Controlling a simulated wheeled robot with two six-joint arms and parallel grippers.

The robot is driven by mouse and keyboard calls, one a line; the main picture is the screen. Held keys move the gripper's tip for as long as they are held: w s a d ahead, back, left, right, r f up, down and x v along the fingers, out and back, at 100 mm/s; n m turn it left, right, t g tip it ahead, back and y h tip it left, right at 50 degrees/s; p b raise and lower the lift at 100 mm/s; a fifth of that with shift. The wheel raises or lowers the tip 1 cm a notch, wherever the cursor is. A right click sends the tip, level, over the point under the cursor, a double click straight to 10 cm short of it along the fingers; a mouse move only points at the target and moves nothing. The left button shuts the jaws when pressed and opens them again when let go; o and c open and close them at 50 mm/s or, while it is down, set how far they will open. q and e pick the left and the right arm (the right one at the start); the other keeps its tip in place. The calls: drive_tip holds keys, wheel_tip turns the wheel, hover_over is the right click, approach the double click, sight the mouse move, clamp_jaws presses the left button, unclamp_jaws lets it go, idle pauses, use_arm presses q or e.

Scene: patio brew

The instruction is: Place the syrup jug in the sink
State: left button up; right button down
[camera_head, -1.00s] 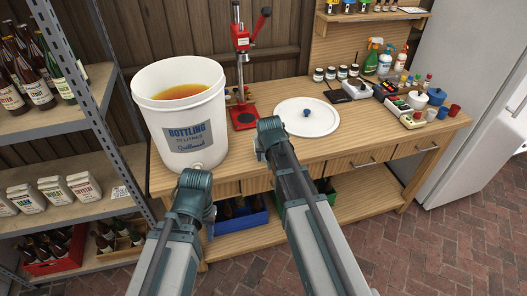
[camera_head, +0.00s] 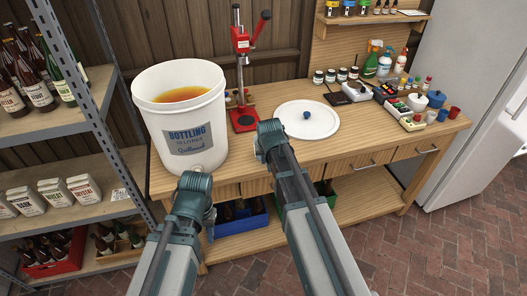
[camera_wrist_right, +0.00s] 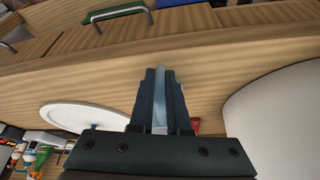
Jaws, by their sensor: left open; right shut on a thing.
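In the head view my right gripper's arm reaches over the bench front, and my left arm ends lower, before the bucket; their wrists hide the fingers there. In the right wrist view my right gripper (camera_wrist_right: 160,105) is shut on a thin, pale, translucent thing (camera_wrist_right: 159,90). Too little of it shows to tell whether it is part of the syrup jug. My left gripper (camera_head: 195,183) is open, with no held thing visible. I cannot make out a whole syrup jug or a sink in either view.
A white bottling bucket (camera_head: 205,110) of amber liquid stands on the wooden bench (camera_head: 263,185). A red capper (camera_head: 243,118) and white lid (camera_head: 318,127) are to its right. Small bottles and boxes crowd the right end. A metal shelf (camera_head: 55,125) is left; brick floor (camera_head: 430,260) is clear.

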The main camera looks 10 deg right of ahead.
drive_tip(key=shift+r, duration=0.1)
idle(0.8)
drive_tip(key=shift+r+p, duration=0.85)
drive_tip(key=shift+p, duration=0.05)
wheel_tip(320, 180, up, 2)
drive_tip(key=shift+p, duration=1.05)
drive_tip(key=s+d+r+p, duration=0.1)
drive_tip(key=s+d, duration=0.8)
drive_tip(key=s, duration=0.3)
drive_tip(key=shift+s+d, duration=0.4)
